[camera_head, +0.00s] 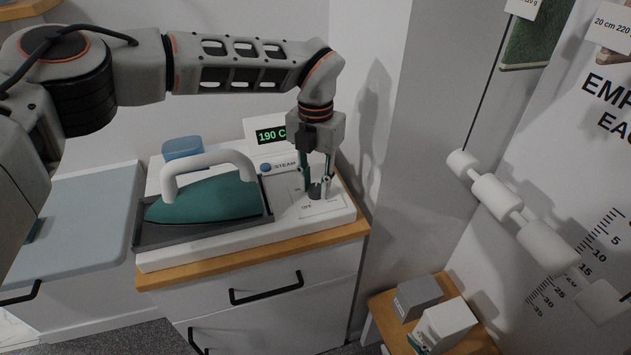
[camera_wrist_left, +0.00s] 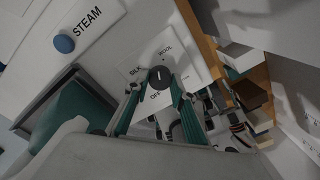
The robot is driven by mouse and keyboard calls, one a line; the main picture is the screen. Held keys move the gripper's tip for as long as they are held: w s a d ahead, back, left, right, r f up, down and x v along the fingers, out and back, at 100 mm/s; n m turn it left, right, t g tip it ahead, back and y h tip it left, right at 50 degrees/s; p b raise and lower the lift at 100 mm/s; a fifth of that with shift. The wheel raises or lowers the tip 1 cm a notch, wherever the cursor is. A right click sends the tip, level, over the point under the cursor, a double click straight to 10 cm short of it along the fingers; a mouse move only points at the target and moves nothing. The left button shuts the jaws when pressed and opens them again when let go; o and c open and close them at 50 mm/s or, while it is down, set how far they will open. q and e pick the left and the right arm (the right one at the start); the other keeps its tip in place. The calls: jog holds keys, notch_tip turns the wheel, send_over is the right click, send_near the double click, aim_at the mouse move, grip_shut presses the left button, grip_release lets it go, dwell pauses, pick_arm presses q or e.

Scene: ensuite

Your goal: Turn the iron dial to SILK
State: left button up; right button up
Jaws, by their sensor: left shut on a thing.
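The iron station (camera_head: 250,250) is a white unit on a wooden-topped cabinet, with a teal iron (camera_head: 210,198) resting in its grey tray. Its dark round dial (camera_head: 315,191) is at the right end of the unit. In the left wrist view the dial (camera_wrist_left: 160,77) has a pale mark, with SILK printed to its left, WOOL above and OFF below; I cannot tell exactly which setting the mark indicates. My left gripper (camera_head: 316,187) points down with its teal fingers shut on the dial, partly hiding it. My right gripper is not in view.
A display (camera_head: 271,135) behind the dial reads 190 C. A blue STEAM button (camera_head: 266,167) lies left of the dial. A wall corner stands close on the right. Grey and white boxes (camera_head: 444,323) sit on a lower wooden surface at front right.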

pick_arm(q)
jog(key=n, duration=1)
jog(key=shift+b, duration=0.3)
jog(key=shift+n, duration=2)
jog(key=o, duration=1.1)
